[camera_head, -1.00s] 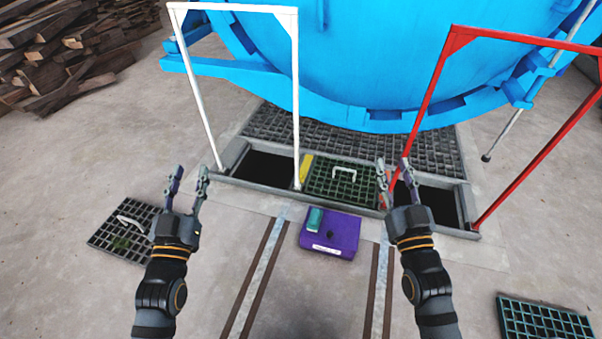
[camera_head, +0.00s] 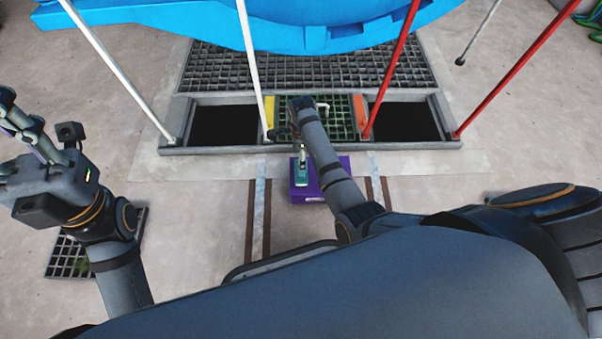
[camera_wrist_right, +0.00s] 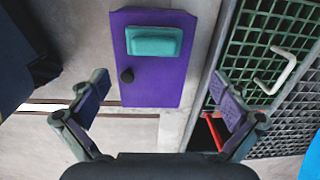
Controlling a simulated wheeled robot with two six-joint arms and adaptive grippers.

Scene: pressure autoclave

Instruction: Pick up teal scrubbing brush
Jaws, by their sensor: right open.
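The teal scrubbing brush (camera_head: 301,179) lies on top of a purple box (camera_head: 333,180) on the floor, partly hidden by my right gripper in the head view. In the right wrist view the brush (camera_wrist_right: 154,41) lies across the far part of the box's purple face (camera_wrist_right: 155,82). My right gripper (camera_wrist_right: 160,88) is open and empty there. Its fingers are spread to either side, short of the brush and apart from it. My left gripper (camera_head: 22,128) is at the left edge of the head view, its fingers apart and far from the brush.
Behind the box is a green grate (camera_wrist_right: 258,50) with a white handle (camera_wrist_right: 276,70), between open pits (camera_head: 223,125). White and red posts (camera_head: 393,70) rise there. A loose grate (camera_head: 75,257) lies at left.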

